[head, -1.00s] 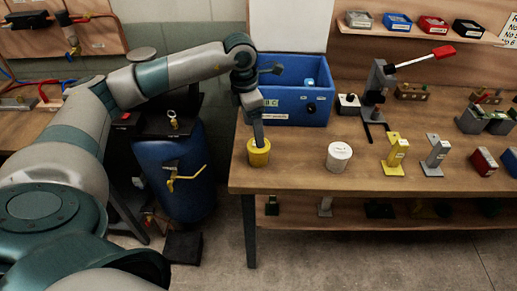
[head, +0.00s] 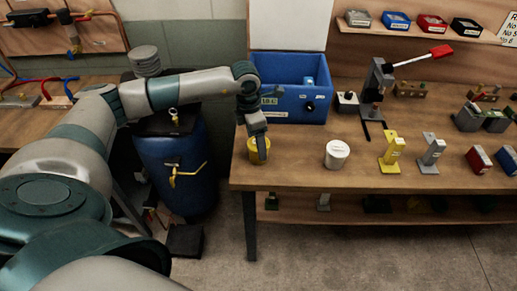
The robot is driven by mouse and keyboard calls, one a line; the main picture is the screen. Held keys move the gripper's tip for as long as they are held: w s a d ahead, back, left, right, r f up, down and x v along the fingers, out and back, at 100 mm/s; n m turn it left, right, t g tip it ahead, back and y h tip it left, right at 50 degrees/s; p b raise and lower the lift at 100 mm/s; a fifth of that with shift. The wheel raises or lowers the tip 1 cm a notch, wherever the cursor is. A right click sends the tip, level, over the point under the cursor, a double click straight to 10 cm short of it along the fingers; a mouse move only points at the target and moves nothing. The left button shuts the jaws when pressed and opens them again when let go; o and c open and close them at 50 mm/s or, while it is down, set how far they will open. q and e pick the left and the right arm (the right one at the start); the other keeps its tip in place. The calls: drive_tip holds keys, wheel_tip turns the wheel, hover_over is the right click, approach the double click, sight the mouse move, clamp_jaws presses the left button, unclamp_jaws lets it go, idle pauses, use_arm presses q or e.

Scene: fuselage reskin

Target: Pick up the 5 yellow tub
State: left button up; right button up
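The yellow tub (head: 252,153) stands upright near the front left corner of the wooden workbench (head: 300,176). My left gripper (head: 261,150) reaches down to it from above. One finger shows in front of the tub's right side and hides part of it. The other finger is hidden, so I cannot tell whether the gripper is shut on the tub. My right gripper is not in view.
A white tub (head: 337,154) stands to the right, with a yellow bracket (head: 391,153) and a grey bracket (head: 431,153) beyond it. A blue bin (head: 300,107) stands behind the yellow tub. A blue barrel (head: 175,160) stands left of the bench.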

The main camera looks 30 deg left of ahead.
use_arm(q)
drive_tip(key=shift+d+f+p, duration=0.1)
drive_tip(key=shift+f+p, duration=0.15)
drive_tip(key=shift+p, duration=0.1)
drive_tip(key=f, duration=0.1)
drive_tip(key=f+p, duration=0.1)
drive_tip(key=f, duration=0.1)
drive_tip(key=shift+w+d, duration=0.15)
drive_tip(key=shift+w, duration=0.05)
drive_tip(key=shift+f+p, duration=0.3)
drive_tip(key=c, duration=1.1)
